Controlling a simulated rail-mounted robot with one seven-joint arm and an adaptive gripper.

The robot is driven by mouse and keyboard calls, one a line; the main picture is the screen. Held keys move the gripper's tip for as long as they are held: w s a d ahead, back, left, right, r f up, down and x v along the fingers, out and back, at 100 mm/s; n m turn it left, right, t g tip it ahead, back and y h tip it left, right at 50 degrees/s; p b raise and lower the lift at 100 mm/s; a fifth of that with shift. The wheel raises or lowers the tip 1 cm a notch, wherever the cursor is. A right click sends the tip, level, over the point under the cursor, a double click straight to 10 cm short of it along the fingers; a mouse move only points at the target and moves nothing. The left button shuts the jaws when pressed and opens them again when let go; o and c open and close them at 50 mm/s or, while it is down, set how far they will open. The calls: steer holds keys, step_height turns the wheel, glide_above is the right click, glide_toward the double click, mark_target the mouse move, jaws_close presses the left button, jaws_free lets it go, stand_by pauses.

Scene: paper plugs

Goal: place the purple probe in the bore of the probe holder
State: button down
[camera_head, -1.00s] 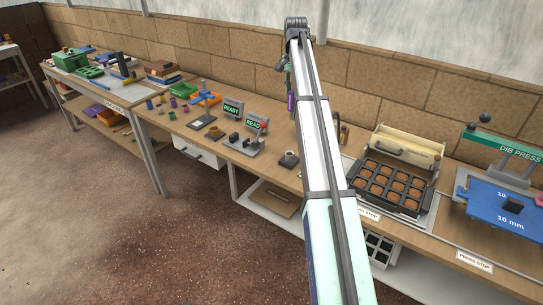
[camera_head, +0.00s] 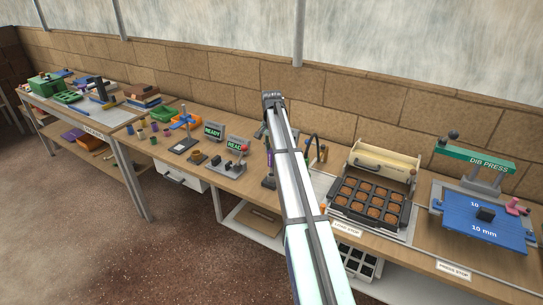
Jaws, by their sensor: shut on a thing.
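The purple probe (camera_head: 269,158) shows as a small purple strip along the left edge of my arm. It is upright, just above or at the probe holder. The probe holder (camera_head: 268,182) is a small dark block near the bench's front edge, partly covered by my arm. My gripper (camera_head: 266,144) is shut on the probe's upper part and is mostly hidden behind the arm. I cannot tell whether the probe's tip is inside the bore.
A tray of brown plugs (camera_head: 370,200) and a blue-bedded dib press (camera_head: 485,215) stand to the right. Small coloured pots are further left.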

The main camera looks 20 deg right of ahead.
mark_target(272, 157)
steer(key=shift+f+p, duration=0.45)
steer(key=shift+f, duration=1.65)
steer(key=c, duration=0.9)
jaws_free()
steer(key=shift+c, duration=0.2)
step_height(272, 157, up, 12)
steer(key=b, duration=0.3)
